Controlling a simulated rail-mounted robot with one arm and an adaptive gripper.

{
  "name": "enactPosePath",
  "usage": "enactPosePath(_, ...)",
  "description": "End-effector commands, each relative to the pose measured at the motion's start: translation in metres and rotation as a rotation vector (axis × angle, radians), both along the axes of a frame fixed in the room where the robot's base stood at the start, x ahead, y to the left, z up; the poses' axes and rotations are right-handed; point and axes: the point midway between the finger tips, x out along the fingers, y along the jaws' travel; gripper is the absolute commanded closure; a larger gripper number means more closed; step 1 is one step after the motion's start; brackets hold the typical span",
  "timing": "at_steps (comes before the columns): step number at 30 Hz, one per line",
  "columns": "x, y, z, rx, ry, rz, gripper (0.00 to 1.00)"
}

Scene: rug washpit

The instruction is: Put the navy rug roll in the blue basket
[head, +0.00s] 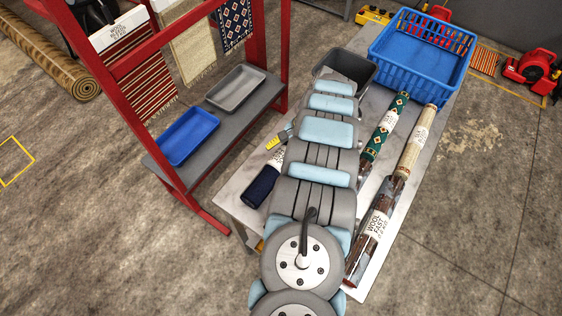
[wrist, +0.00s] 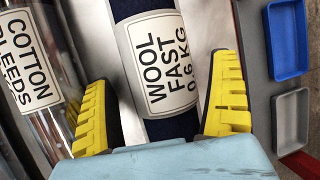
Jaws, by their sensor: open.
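The navy rug roll (head: 259,186) lies on the table left of my arm in the head view, partly hidden by it. In the wrist view the navy rug roll (wrist: 182,128) wears a white label reading "WOOL FAST". My gripper (wrist: 160,80) is open, with one yellow finger on each side of the roll at its label. I cannot tell whether the fingers touch it. In the head view only one yellow finger (head: 272,143) shows clearly. The blue basket (head: 405,76), with slatted sides, stands at the far end of the table and looks empty.
A green patterned roll (head: 386,125), a cream roll (head: 416,140) and a dark red-brown roll (head: 388,206) lie right of my arm. A grey bin (head: 361,72) stands beside the basket. A red rack (head: 160,157) stands left, its shelf holding a blue tray (head: 188,136) and a grey tray (head: 236,88).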

Motion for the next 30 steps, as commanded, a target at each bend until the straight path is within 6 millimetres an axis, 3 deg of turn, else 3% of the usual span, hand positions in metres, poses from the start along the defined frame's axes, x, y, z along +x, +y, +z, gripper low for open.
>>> enactPosePath(4,-0.0049,0.0069,-0.0166,0.001,0.004,0.002,0.08)
enactPosePath(11,-0.0045,0.0075,-0.0173,0.000,0.002,0.001,0.08)
enactPosePath(19,-0.0043,0.0073,-0.0173,0.000,0.002,0.000,0.81)
enactPosePath(30,-0.0040,0.0073,-0.0098,0.000,0.001,-0.001,0.81)
